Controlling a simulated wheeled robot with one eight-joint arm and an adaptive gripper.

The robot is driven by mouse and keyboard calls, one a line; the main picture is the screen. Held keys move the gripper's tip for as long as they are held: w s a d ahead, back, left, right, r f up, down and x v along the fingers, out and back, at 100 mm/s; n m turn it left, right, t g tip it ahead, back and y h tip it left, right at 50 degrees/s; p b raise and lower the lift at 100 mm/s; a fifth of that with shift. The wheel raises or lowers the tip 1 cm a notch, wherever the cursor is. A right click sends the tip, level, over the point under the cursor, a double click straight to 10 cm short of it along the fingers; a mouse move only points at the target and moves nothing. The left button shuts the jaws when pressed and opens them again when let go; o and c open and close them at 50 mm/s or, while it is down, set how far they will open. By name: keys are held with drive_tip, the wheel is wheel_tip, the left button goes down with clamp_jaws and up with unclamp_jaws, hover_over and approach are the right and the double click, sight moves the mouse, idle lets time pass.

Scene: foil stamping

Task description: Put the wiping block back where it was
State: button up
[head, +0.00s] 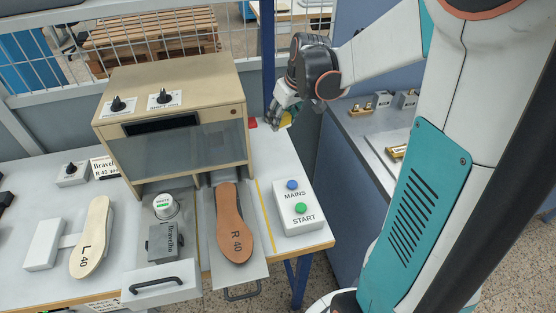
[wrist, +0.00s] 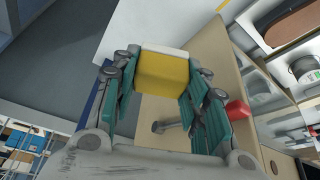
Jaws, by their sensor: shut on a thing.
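The wiping block is yellow with a white layer on one end. It shows in the wrist view (wrist: 162,76) between the teal fingers of my gripper (wrist: 160,85), which is shut on it. In the head view my gripper (head: 282,112) hangs at the back right of the table, right of the wooden press cabinet. Only a small yellow part of the block (head: 286,119) shows there, apart from the cabinet. I cannot tell from these views how high the block is above the table (head: 262,150).
The press cabinet (head: 170,80) stands left of my gripper, with a small red thing (head: 252,123) beside it. A MAINS/START box (head: 297,207) is in front. The R 40 insole (head: 235,222) lies on a pulled-out slide. A blue-grey bench (head: 350,130) is at right.

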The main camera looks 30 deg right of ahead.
wheel_tip(320, 180, down, 18)
drive_tip(key=b, duration=0.5)
drive_tip(key=shift+r+b, duration=0.2)
drive_tip(key=shift+b, duration=0.2)
drive_tip(key=shift+f, duration=0.15)
drive_tip(key=o, duration=1)
drive_tip(key=p+v, duration=0.4)
drive_tip(key=v, duration=0.8)
